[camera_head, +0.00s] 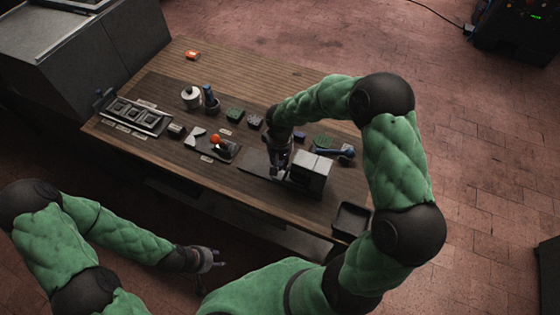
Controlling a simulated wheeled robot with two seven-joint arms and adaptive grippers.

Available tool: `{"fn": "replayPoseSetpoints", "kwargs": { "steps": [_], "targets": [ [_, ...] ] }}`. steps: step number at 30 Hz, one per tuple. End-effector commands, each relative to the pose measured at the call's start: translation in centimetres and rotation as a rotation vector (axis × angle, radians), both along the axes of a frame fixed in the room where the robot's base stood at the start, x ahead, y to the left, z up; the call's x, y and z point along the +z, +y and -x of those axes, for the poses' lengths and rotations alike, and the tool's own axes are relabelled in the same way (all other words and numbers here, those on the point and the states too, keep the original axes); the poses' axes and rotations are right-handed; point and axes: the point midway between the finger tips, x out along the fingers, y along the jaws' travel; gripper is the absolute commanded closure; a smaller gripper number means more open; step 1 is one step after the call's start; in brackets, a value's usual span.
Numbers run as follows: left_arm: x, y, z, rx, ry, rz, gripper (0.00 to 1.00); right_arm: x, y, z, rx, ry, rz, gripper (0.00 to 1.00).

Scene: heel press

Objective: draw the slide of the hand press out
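The hand press (312,172) is a pale grey block on a dark base at the right end of the table, with a blue-grey lever (338,153) at its back right. A dark flat plate (257,165) extends left of the block; I cannot tell whether it is the slide or the base. My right gripper (279,172) points down over this plate, just left of the block. Its fingertips are small and dark, so its grip and any contact are unclear. My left gripper (219,259) is empty, with fingers apart, in front of the table's front edge.
A dark tray with several compartments (133,115) stands at the table's left. A white pot (190,97), a cup with a blue handle (210,101), an orange-red ball (215,139) and several small parts lie between. A black bin (351,220) is at the front right corner.

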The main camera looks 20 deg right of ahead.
Motion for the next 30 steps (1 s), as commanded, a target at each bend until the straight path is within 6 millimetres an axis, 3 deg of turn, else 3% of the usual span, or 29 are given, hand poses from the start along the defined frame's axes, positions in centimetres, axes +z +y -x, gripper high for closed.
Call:
{"fn": "replayPoseSetpoints", "kwargs": {
  "steps": [8, 21, 30],
  "targets": [
    [-0.1, 0.0, 0.0, 0.0, 0.0, 0.0, 0.6, 0.0, 0.4, -0.5, 0.001, -0.001, 0.0, 1.0],
    [-1.0, 0.0, 0.0, 0.0, 0.0, 0.0, 0.6, 0.0, 6.5, -7.4, 0.002, -0.004, 0.0, 1.0],
    [-1.1, 0.0, 0.0, 0.0, 0.0, 0.0, 0.6, 0.1, 8.8, -10.0, 0.001, -0.003, 0.0, 1.0]
  ]
}}
